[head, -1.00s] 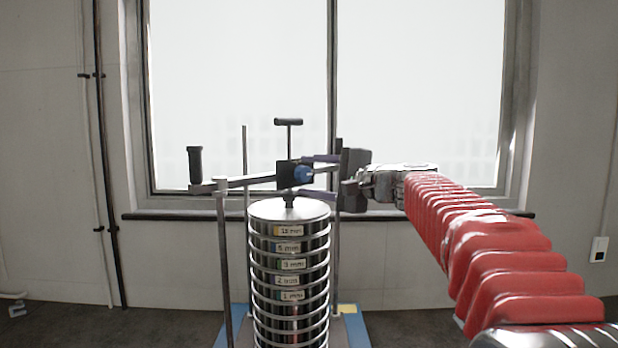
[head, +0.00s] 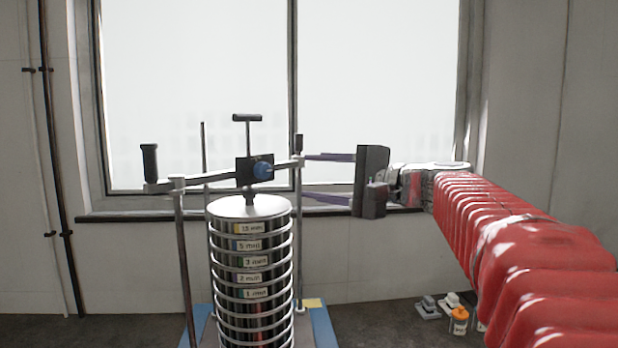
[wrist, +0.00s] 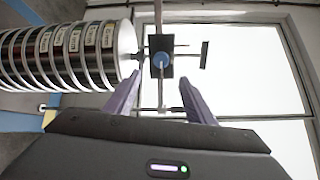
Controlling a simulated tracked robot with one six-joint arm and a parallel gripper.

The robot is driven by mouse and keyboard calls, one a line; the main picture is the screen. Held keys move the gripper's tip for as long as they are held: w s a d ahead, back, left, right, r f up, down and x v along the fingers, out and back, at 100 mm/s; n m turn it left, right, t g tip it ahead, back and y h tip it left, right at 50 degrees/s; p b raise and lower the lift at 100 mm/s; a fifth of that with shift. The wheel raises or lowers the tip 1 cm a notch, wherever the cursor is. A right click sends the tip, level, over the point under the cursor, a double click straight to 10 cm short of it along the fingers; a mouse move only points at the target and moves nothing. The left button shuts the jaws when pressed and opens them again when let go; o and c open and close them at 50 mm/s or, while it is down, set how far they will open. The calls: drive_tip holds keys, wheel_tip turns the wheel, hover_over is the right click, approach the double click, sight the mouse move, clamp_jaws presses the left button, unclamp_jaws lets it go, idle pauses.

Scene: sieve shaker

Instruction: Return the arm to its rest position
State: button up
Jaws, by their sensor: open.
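My gripper (head: 328,178) is open and empty, to the right of the sieve shaker's clamp, with its purple fingers pointing left. In the wrist view its two fingers (wrist: 158,95) are spread apart, with the clamp block and its blue knob (wrist: 162,60) seen between and beyond them. The clamp's black block (head: 246,171) sits on the crossbar above the sieve stack (head: 251,270). The fingertips look close to the right post and crossbar end in the head view; I cannot tell the exact gap in depth. My red-sleeved arm reaches in from the right.
The shaker stands on a blue base (head: 322,325) with upright posts (head: 186,270) around the stack. A black handle (head: 149,160) rises at the crossbar's left end. An orange-capped bottle (head: 459,320) and small items lie on the floor at right. A window and sill are behind.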

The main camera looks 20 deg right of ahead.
idle(0.4)
drive_tip(key=s+f+n+g+h, duration=0.2)
drive_tip(key=s+f+g, duration=0.1)
drive_tip(key=f, duration=0.8)
drive_tip(key=s+f+n+g+h, duration=0.1)
drive_tip(key=s+f+g+h, duration=0.25)
drive_tip(key=f, duration=0.65)
drive_tip(key=s+a+f+n+h, duration=0.1)
drive_tip(key=s+a+f+n, duration=0.1)
drive_tip(key=s+f, duration=0.3)
drive_tip(key=s+a+f+n+g+h, duration=0.1)
drive_tip(key=s+a+f+n+h, duration=0.1)
drive_tip(key=s, duration=0.8)
drive_tip(key=s+a+f+n+g+h, duration=0.1)
drive_tip(key=s+a+f+n, duration=0.2)
drive_tip(key=s+f+n, duration=0.3)
wheel_tip(320, 180, down, 3)
drive_tip(key=shift+s+a+r, duration=0.15)
drive_tip(key=shift+s+a, duration=0.2)
drive_tip(key=shift+s, duration=0.8)
drive_tip(key=shift+g, duration=0.25)
